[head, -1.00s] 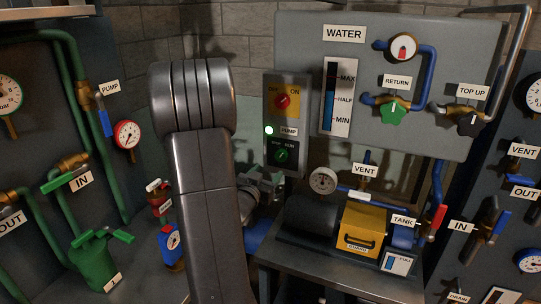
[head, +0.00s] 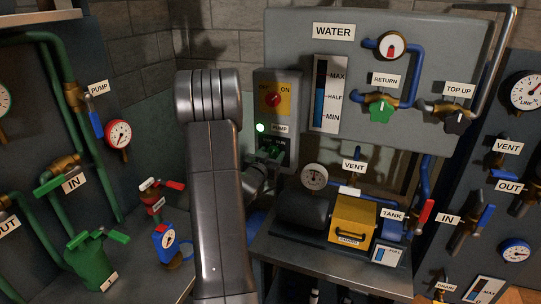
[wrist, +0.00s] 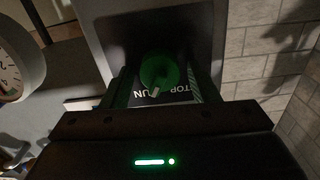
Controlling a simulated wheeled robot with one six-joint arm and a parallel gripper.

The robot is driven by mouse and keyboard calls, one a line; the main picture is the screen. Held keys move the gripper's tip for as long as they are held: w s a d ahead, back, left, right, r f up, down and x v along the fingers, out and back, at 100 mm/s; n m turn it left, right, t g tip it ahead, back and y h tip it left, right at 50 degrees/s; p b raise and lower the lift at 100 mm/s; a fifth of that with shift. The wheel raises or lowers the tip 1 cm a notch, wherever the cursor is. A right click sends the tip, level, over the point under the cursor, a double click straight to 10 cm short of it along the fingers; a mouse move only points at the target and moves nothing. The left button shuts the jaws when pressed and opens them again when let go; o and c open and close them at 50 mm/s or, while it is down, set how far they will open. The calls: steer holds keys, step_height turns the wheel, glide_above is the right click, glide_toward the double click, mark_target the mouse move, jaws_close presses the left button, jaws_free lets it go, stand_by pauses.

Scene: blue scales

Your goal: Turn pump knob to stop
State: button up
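The round green pump knob (wrist: 160,72) sits on the dark STOP/RUN plate (wrist: 170,98) of the grey control box (head: 291,90). In the wrist view the plate appears upside down, and the knob's pale mark points down-left toward the RUN side. My gripper (wrist: 165,88) is open, with one finger left and one right of the knob and a visible gap on both sides. In the head view my gripper (head: 270,150) is at the lower part of the box and largely covers the knob.
A red knob (head: 273,100) on a yellow plate sits above, and a green lamp (head: 261,127) beside the PUMP label is lit. A round gauge (head: 314,177) and the yellow guarded pump (head: 353,217) stand right and below. The WATER panel (head: 290,30) is behind.

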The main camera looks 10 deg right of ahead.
steer(key=c, duration=0.8)
steer(key=shift+o, duration=0.2)
steer(key=shift+n, duration=0.4)
steer(key=n, duration=0.5)
steer(key=shift+n, duration=0.3)
steer(key=n+p, duration=0.1)
steer(key=n, duration=0.4)
steer(key=shift+a+f, duration=0.1)
steer(key=shift+n, duration=0.4)
steer(key=o, duration=1)
steer(key=shift+w, duration=0.1)
